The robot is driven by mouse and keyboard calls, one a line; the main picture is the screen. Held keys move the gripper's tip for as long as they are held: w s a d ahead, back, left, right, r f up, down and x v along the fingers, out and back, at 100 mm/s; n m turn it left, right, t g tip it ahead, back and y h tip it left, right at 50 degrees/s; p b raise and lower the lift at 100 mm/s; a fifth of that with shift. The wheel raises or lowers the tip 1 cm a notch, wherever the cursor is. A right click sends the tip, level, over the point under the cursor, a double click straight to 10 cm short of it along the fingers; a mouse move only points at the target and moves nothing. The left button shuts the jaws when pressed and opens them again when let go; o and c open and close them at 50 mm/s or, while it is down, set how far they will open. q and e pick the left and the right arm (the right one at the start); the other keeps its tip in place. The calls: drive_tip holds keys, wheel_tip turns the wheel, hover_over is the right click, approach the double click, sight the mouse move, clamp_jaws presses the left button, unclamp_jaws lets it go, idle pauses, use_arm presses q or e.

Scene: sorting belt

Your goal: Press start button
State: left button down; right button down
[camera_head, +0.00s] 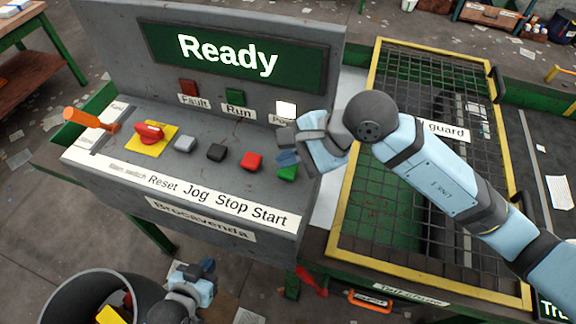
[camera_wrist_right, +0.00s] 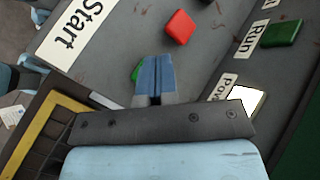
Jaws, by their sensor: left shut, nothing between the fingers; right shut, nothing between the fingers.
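The green Start button (camera_head: 288,173) is at the right end of the button row on the grey control panel (camera_head: 221,134), above the label "Start". My right gripper (camera_head: 287,158) is shut and empty, with its blue fingertips just at the button. In the right wrist view the shut fingers (camera_wrist_right: 156,76) hide most of the green button (camera_wrist_right: 136,71); I cannot tell whether they touch it. My left gripper (camera_head: 192,270) is low in front of the panel, beside a dark bin, shut and empty.
The red Stop button (camera_head: 251,162), black Jog button (camera_head: 216,152) and grey Reset button (camera_head: 185,144) sit to the left. The display (camera_head: 230,57) reads "Ready" and the white Power lamp (camera_head: 286,110) looks lit. A yellow-framed mesh guard (camera_head: 346,205) stands right.

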sight(289, 172)
drive_tip(key=shift+f, duration=0.1)
idle(0.7)
drive_tip(key=shift+f+b, duration=0.35)
drive_tip(key=shift+b, duration=0.4)
drive_tip(key=shift+f+b, duration=0.55)
drive_tip(key=shift+b, duration=0.15)
idle(0.5)
drive_tip(key=shift+r, duration=0.95)
drive_tip(key=shift+r+p, duration=1.05)
drive_tip(key=shift+r, duration=1.5)
